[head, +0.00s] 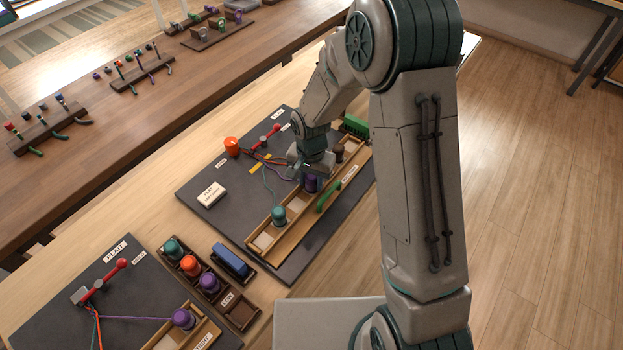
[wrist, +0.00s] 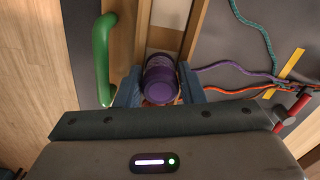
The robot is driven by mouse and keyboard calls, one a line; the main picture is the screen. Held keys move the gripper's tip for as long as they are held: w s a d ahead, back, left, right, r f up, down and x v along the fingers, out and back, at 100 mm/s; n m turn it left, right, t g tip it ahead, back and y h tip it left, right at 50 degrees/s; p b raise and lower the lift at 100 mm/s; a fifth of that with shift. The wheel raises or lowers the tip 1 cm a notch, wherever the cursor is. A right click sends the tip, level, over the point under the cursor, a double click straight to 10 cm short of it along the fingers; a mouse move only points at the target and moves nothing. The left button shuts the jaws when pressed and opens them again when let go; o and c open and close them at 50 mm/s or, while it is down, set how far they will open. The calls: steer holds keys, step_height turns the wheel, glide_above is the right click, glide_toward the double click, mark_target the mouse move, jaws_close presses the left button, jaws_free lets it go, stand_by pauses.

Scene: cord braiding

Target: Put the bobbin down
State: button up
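A purple bobbin (head: 312,184) is under my gripper (head: 312,172) at the wooden tray (head: 262,240) on the farther dark board. In the wrist view the purple bobbin (wrist: 160,80) sits between the two blue-grey fingers of my gripper (wrist: 161,88), which close against its sides. A purple cord (wrist: 225,66) runs from it to the right. The bobbin is over the tray's channel between wooden rails (wrist: 193,30); whether its base touches the tray floor is hidden. A teal bobbin (head: 279,215) stands in the tray's near part.
A green handle (head: 328,196) lies along the tray's right side. An orange bobbin (head: 232,145) and a white label block (head: 211,195) are on the board's left. A rack of bobbins (head: 208,284) and a second braiding board (head: 120,290) are nearer.

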mark_target(311, 178)
steer(key=shift+o, duration=1.2)
steer(key=shift+r+p, duration=0.5)
steer(key=shift+p, duration=0.05)
step_height(311, 178, up, 12)
steer(key=b, duration=0.2)
steer(key=s+d+r+n+t, duration=0.1)
steer(key=s+d+r, duration=0.2)
steer(key=s, duration=0.3)
steer(key=s+d+r+n+t, duration=0.1)
steer(key=s+d+r+n, duration=0.1)
steer(key=s+d+r, duration=0.2)
steer(key=s+d+r+n+t, duration=0.1)
steer(key=s+d+r, duration=0.2)
steer(key=s+d, duration=0.4)
steer(key=shift+s+r+n, duration=0.3)
steer(key=shift+s+n, duration=0.1)
steer(key=shift+s, duration=0.7)
steer(key=shift+d, duration=0.1)
